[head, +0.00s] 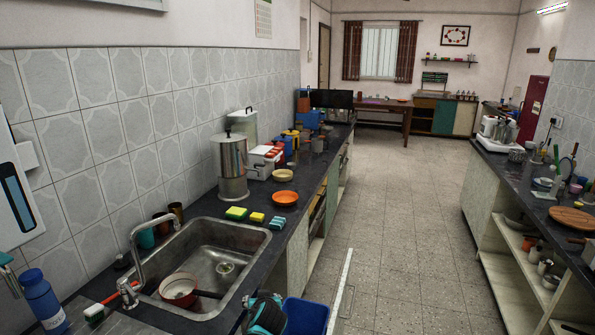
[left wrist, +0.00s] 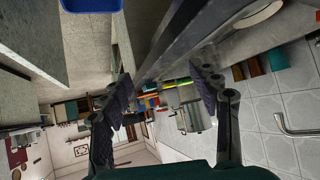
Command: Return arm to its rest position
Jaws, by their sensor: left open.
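My left gripper (head: 264,314) is at the bottom of the head view, a teal and black shape by the counter's front edge, beside the sink. In the left wrist view its two dark fingers (left wrist: 162,85) stand wide apart, with nothing held between them. The wrist picture is strongly turned, with counter things showing beyond the fingers. Much of the left arm is out of the head view. My right gripper is in neither view. Small grey cups (head: 318,144) stand farther back on the counter; I cannot tell whether they are steel tumblers.
The steel sink (head: 250,240) holds a red-rimmed pan (head: 178,290); a faucet (head: 135,250) rises at its left. A blue bin (head: 306,316) stands on the floor by the counter. Sponges (head: 236,213), an orange bowl (head: 285,198) and a steel canister (head: 232,168) lie beyond. The aisle (head: 400,230) is clear.

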